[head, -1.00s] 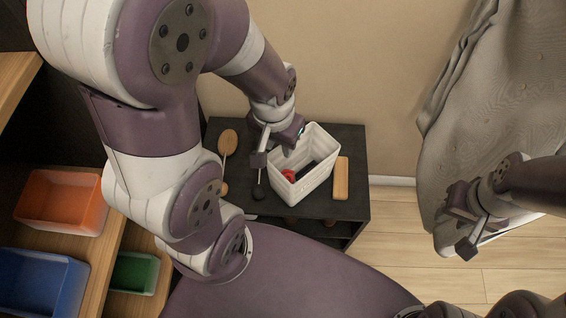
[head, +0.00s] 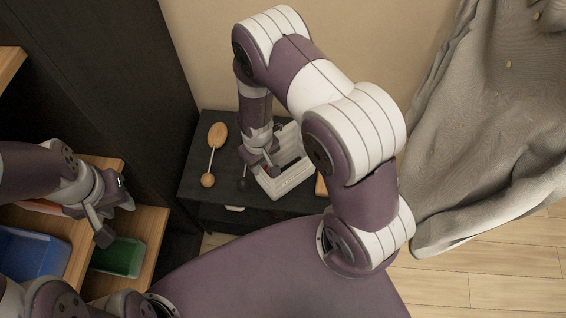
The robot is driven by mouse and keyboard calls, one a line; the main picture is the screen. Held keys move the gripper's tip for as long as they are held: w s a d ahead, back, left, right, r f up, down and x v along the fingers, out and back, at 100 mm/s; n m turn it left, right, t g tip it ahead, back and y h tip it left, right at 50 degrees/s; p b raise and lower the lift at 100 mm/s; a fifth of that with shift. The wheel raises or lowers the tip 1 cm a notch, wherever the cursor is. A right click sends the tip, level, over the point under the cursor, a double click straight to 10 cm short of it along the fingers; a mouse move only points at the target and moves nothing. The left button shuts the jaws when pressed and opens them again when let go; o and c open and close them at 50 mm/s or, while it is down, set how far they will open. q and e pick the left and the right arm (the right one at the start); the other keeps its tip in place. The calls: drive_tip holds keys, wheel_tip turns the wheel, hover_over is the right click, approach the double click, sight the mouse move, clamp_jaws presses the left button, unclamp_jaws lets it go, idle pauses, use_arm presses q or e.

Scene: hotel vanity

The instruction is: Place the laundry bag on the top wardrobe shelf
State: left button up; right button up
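I cannot make out a laundry bag for certain. A large grey cloth (head: 480,150) hangs in folds at the right, with no gripper on it. The wardrobe's dark panel (head: 120,75) stands at the left, and a wooden shelf edge (head: 8,62) shows at the upper left. My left gripper (head: 100,222) is above the lower shelves by the green bin; its fingers look apart and empty. My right gripper (head: 258,168) is pointed down at the white basket (head: 288,180) on the dark table; its fingertips are partly hidden, and my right arm covers part of the basket.
The dark table (head: 195,175) also holds a wooden brush (head: 217,136), a dark round-ended stick (head: 243,184) and a partly hidden wooden block (head: 321,186). A blue bin (head: 35,255) and a green bin (head: 120,257) sit on the wooden shelves. Floor (head: 500,265) shows clear at right.

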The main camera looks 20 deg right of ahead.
hover_over(262, 182)
wheel_tip(262, 182, down, 7)
drive_tip(key=shift+r, duration=0.1)
clamp_jaws()
